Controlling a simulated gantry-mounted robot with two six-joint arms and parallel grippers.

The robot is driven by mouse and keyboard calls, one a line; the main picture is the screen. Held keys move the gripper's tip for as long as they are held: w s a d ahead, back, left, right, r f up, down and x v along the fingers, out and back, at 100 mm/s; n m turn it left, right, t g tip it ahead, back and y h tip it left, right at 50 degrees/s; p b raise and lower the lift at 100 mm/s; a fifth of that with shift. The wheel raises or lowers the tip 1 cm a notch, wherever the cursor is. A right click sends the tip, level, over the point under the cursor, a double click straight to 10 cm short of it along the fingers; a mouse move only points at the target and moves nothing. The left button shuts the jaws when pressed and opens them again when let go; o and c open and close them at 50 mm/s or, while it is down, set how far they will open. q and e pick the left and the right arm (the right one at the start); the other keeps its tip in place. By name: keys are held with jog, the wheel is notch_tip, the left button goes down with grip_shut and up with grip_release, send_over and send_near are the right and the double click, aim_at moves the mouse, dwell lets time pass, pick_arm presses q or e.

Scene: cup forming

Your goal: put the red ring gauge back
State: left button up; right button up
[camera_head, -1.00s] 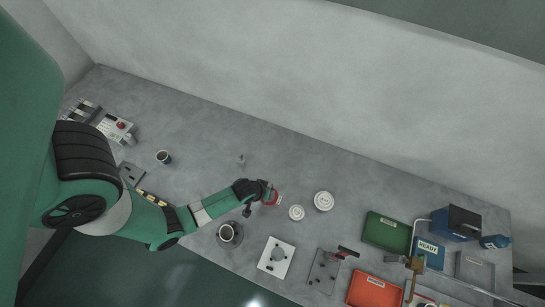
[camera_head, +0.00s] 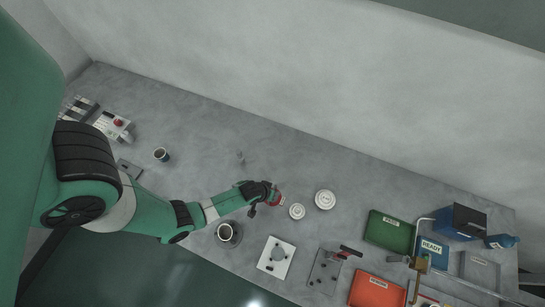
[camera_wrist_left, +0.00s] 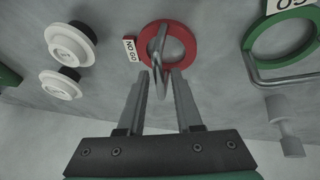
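The red ring gauge (camera_wrist_left: 183,45) lies in front of my left gripper in the wrist view, with a NO GO tag on its left. A thin grey handle (camera_wrist_left: 159,66) rises from it, seen nearly edge-on. My left gripper (camera_wrist_left: 162,76) has its two fingers apart, one on each side of this handle, with narrow gaps visible. In the head view my left gripper (camera_head: 266,195) partly covers the red ring (camera_head: 277,200). A green ring (camera_wrist_left: 253,35) with a GO tag and grey handle is at the right of the wrist view. My right gripper is out of view.
Two white round pieces (camera_head: 297,211) (camera_head: 325,200) stand just right of the red ring. A dark cup (camera_head: 228,234) is below the left forearm. A white plate (camera_head: 276,257), green tray (camera_head: 389,232) and red tray (camera_head: 377,291) lie farther right. The bench behind the gripper is mostly clear.

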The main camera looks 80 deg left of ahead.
pick_arm(q)
jog(key=shift+o, duration=0.4)
jog(key=shift+r, duration=0.1)
jog(key=shift+r+p, duration=0.3)
jog(key=shift+p, duration=0.05)
jog(key=p+v, duration=0.5)
jog(key=v, duration=0.6)
jog(key=shift+s+r, duration=0.2)
jog(key=shift+d, duration=0.1)
